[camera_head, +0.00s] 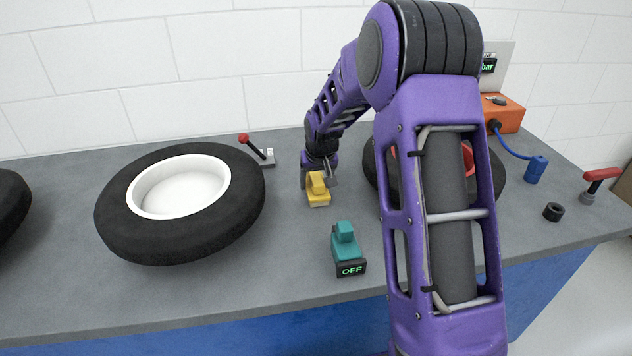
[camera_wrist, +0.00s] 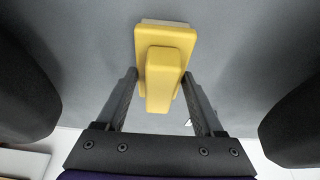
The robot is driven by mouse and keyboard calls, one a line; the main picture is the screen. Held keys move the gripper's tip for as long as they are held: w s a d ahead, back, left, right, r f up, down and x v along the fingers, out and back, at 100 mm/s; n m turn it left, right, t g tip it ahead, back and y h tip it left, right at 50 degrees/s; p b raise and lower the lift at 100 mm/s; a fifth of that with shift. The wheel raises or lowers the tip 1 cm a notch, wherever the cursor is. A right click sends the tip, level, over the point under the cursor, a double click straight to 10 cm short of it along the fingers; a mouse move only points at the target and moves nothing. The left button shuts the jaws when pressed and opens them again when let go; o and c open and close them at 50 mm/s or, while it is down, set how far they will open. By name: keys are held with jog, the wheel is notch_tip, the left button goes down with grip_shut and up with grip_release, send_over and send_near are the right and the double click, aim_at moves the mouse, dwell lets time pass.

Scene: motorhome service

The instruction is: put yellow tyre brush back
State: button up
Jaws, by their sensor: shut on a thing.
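The yellow tyre brush (camera_head: 318,190) is at the middle of the grey workbench, between two tyres. It has a flat yellow block and a raised handle. In the wrist view the yellow brush (camera_wrist: 166,45) lies ahead, with its handle between the two dark fingers. My gripper (camera_wrist: 162,88) is shut on the brush's handle. In the head view my gripper (camera_head: 318,174) reaches down to the brush from behind. I cannot tell whether the brush touches the bench or is slightly above it.
A teal block with an "OFF" display (camera_head: 347,250) stands in front of the brush. A tyre with a white rim (camera_head: 180,205) lies at left; another tyre (camera_head: 484,175) is partly hidden behind my arm. A red-knobbed lever (camera_head: 258,150) stands behind. An orange box (camera_head: 503,113) and blue cylinder (camera_head: 536,169) are at right.

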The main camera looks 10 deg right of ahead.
jog(key=shift+f, duration=0.1)
jog(key=o, duration=1.3)
jog(key=shift+r, duration=0.3)
jog(key=p+v, duration=0.1)
jog(key=v, duration=1)
jog(key=shift+s+r+p, duration=0.15)
jog(key=shift+r+p, duration=0.15)
jog(key=shift+p, duration=0.05)
